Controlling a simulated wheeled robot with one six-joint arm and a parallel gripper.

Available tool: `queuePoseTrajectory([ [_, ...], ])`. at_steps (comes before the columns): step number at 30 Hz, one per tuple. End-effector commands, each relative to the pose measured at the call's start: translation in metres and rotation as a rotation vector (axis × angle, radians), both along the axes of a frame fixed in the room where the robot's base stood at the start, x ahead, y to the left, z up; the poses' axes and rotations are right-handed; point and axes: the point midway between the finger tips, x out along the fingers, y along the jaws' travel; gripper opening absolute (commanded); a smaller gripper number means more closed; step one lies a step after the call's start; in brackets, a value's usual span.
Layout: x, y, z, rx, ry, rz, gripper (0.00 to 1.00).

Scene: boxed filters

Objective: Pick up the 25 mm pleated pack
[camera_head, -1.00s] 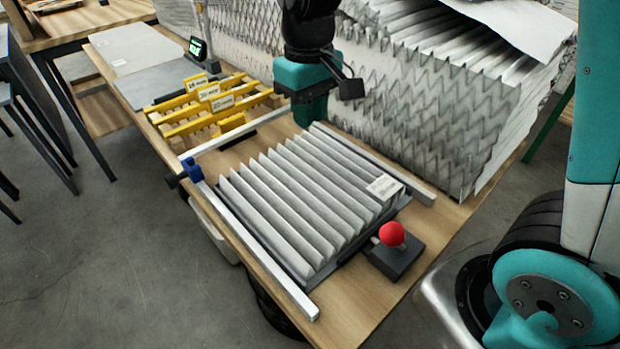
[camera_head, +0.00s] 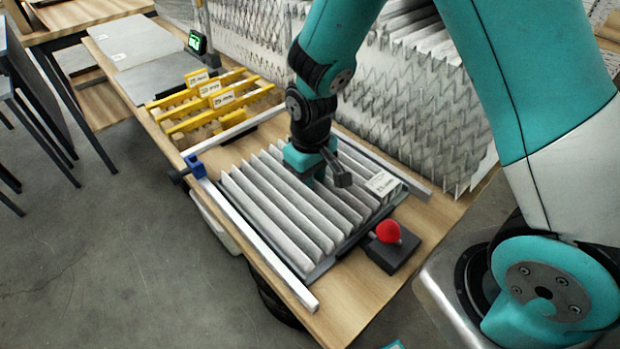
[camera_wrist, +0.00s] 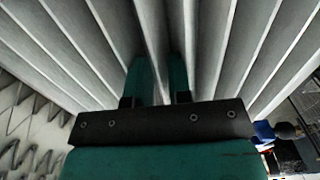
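The pleated pack (camera_head: 275,203) is a pale grey zigzag block lying flat on a dark plate on the wooden table, with a white label (camera_head: 382,183) at its right end. The label print is too small to read surely. My gripper (camera_head: 318,178) is over the middle of the pack, pointing down. In the wrist view its two teal fingers (camera_wrist: 160,80) straddle one pleat fold, with a narrow gap between them. The fingertips are hidden among the pleats. I cannot tell whether they press on the fold.
Metal rails (camera_head: 262,248) flank the pack. A red knob (camera_head: 388,231) on a black block stands at its near right corner. Yellow comb-like racks (camera_head: 215,100) with labels stand behind left. Large stacked pleated media (camera_head: 425,115) fills the back right.

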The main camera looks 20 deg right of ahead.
Motion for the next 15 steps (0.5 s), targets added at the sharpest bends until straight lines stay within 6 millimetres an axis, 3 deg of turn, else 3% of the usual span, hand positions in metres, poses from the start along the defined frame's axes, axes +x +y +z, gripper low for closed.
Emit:
queuePoseTrajectory([
  [8, 0.0002, 0.0001, -0.0053, 0.0, -0.001, 0.0, 0.19],
  [11, 0.0003, 0.0001, -0.0052, 0.0, -0.001, 0.0, 0.01],
  [15, 0.0003, 0.0001, -0.005, 0.001, -0.002, 0.0, 0.0],
])
